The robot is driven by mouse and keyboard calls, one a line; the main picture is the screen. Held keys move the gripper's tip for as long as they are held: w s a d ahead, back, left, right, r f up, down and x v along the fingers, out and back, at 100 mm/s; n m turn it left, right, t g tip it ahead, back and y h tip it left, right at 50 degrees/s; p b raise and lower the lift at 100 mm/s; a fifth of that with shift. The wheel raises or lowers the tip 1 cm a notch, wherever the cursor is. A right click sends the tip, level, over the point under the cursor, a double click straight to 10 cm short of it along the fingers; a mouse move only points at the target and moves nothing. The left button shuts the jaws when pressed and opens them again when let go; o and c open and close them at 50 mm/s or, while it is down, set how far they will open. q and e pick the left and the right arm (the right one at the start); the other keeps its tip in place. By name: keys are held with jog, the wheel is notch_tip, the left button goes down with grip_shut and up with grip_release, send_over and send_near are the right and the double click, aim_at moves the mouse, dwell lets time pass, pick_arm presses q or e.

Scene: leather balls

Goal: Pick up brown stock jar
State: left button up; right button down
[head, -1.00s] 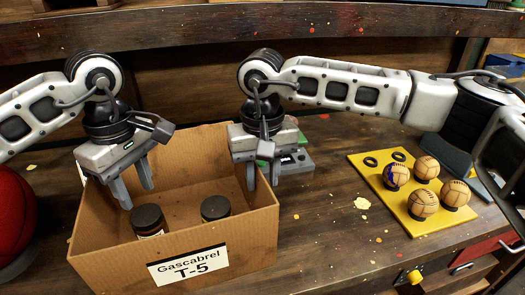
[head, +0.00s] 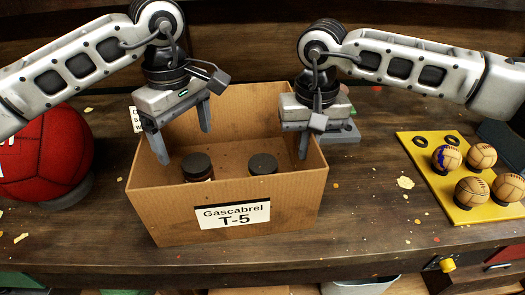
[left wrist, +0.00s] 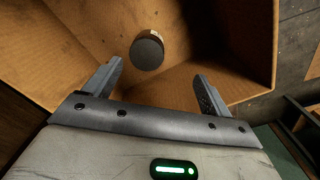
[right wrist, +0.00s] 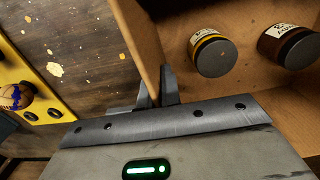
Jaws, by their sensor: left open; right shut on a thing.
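Two dark-lidded jars stand inside an open cardboard box. The left jar (head: 197,168) has dark reddish-brown contents in the right wrist view (right wrist: 286,45). The right jar (head: 262,165) has a yellowish band in the right wrist view (right wrist: 213,54). Their labels are not legible. My left gripper (head: 184,142) is open and empty at the box's left side, beside the left jar. One jar lid (left wrist: 147,52) shows beyond its fingers in the left wrist view. My right gripper (head: 307,145) is shut on the right wall of the box; it also shows in the right wrist view (right wrist: 158,88).
The cardboard box (head: 165,213), marked "Gascabrel T-5", stands on the wooden table. A red ball (head: 45,155) sits to its left. A yellow board (head: 440,190) with leather balls (head: 473,190) lies to the right. Bare table lies between box and board.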

aim_at(197, 162)
pick_arm(q)
jog(key=n, duration=0.6)
jog(key=shift+w+d+f, duration=0.1)
jog(key=shift+w+f, duration=0.05)
jog(key=shift+w, duration=0.15)
jog(key=n, duration=0.7)
jog(key=shift+w+f+n, duration=0.15)
jog(key=shift+w+n, duration=0.15)
jog(key=shift+w, duration=0.05)
jog(key=n, duration=0.7)
jog(key=shift+w+d+f, duration=0.1)
jog(key=shift+w+d, duration=0.05)
jog(key=shift+w, duration=0.2)
jog(key=n, duration=0.6)
jog(key=shift+w+f+n, duration=0.15)
jog(key=shift+w+n, duration=0.1)
jog(key=shift+n, duration=0.05)
jog(key=shift+f+n, duration=0.2)
jog(key=shift+n, duration=0.1)
notch_tip(197, 162, down, 6)
jog(key=shift+f, duration=0.25)
jog(key=shift+s+f, duration=0.15)
jog(key=shift+f, duration=2.45)
jog(key=c, duration=1.2)
